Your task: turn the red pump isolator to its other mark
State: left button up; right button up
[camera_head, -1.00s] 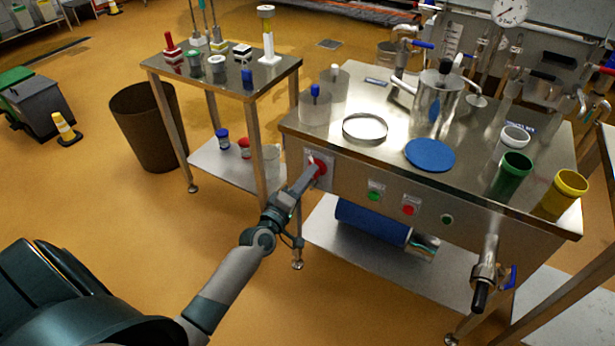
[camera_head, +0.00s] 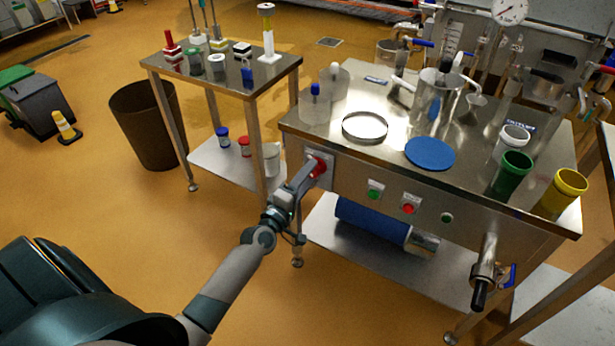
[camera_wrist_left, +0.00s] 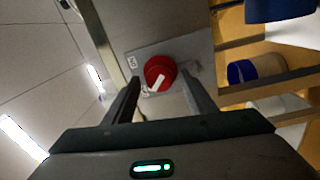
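The red pump isolator (camera_head: 318,167) is a round red knob on a pale plate (camera_head: 329,162) at the left end of the steel bench's front panel. In the left wrist view the knob (camera_wrist_left: 160,70) carries a white pointer bar, slanting toward the lower of two small dark marks on its plate (camera_wrist_left: 136,60). My left gripper (camera_head: 305,178) is right in front of it. In the left wrist view the fingers (camera_wrist_left: 161,80) stand apart, one on each side of the knob, with visible gaps; contact does not show. My right gripper is not in view.
Green (camera_head: 375,190) and red (camera_head: 408,204) buttons sit right of the isolator on the panel. A blue cylinder (camera_head: 372,222) lies on the shelf below. A smaller steel table (camera_head: 270,75) stands to the left, near a brown bin (camera_head: 145,125). Open floor lies in front.

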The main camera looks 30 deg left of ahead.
pick_arm(q)
jog(key=shift+s, duration=0.1)
jog(key=s+b, duration=0.1)
jog(key=s, duration=1.6)
jog(key=shift+f+b, duration=0.3)
jog(key=shift+f, duration=0.1)
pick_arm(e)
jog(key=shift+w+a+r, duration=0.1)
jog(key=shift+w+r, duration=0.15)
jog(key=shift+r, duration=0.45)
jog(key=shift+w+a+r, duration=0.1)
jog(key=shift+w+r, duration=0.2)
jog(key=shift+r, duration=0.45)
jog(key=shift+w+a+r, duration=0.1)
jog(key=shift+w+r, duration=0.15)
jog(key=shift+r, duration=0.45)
pick_arm(q)
jog(key=shift+s, duration=0.1)
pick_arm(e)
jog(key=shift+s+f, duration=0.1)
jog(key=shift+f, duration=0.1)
